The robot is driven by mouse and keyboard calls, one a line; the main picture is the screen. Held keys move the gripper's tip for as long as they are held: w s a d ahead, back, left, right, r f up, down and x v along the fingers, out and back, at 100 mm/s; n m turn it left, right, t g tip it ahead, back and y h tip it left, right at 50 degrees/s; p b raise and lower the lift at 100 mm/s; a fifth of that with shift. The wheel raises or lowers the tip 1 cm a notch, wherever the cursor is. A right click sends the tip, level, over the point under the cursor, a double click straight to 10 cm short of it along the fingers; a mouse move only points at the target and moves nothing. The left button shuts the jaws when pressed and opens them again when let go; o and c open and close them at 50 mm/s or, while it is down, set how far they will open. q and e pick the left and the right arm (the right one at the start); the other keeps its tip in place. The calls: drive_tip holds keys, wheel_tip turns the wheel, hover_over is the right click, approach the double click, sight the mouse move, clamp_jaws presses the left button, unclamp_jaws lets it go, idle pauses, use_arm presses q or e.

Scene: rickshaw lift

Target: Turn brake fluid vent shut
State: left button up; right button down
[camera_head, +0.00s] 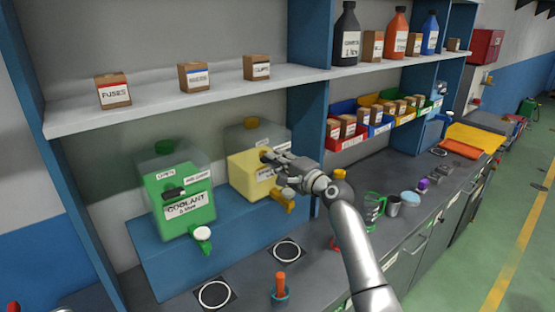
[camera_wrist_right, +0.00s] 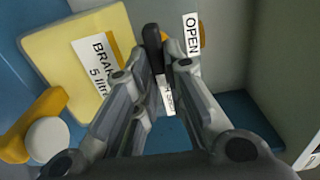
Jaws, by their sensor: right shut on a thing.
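The brake fluid tank (camera_head: 243,174) stands at the back of the bench, clear above and yellow below. In the right wrist view its yellow side (camera_wrist_right: 60,50) carries a partly hidden "BRAK… 5 litre" label. My right gripper (camera_head: 268,157) reaches to the tank's front. In the wrist view a black vent lever (camera_wrist_right: 153,45) stands between the fingertips, and they are shut on it. The lever points up the picture, beside the OPEN label (camera_wrist_right: 192,35). A second label (camera_wrist_right: 167,95) is partly hidden by the fingers. My left gripper is out of view.
The brake fluid tank's yellow tap (camera_head: 285,204) sticks out below my gripper. A shelf (camera_head: 190,98) runs above. An orange-handled tool (camera_head: 280,285) stands in front.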

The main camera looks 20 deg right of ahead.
drive_tip(key=c, duration=1.5)
unclamp_jaws()
drive_tip(key=v, duration=1.2)
